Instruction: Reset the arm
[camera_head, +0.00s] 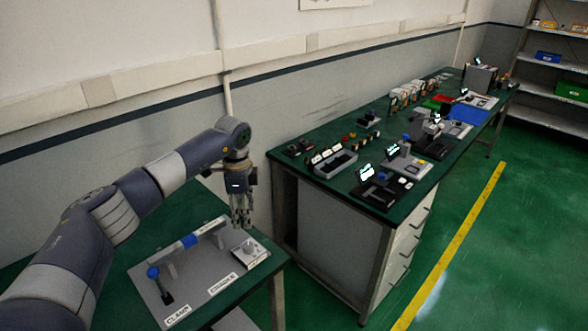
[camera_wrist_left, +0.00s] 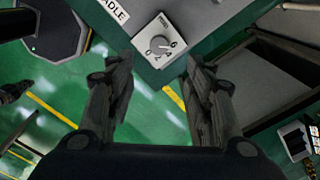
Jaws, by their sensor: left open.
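My left arm (camera_head: 110,215) reaches in from the left of the head view. My left gripper (camera_head: 242,222) points down, just above or beside the small white box with a round dial (camera_head: 250,252) at the right corner of the near table. In the left wrist view the two fingers of the gripper (camera_wrist_left: 160,85) are apart, with nothing between them. The dial box (camera_wrist_left: 159,42) shows beyond the fingertips, with numbers around its knob. My right gripper is not in view.
A grey plate (camera_head: 185,270) with a blue-handled clamp and a cradle lies on the near green table. A longer green workbench (camera_head: 400,200) with several devices stands to the right. A shelf (camera_head: 550,95) is at the far right. The green floor (camera_head: 490,270) is clear.

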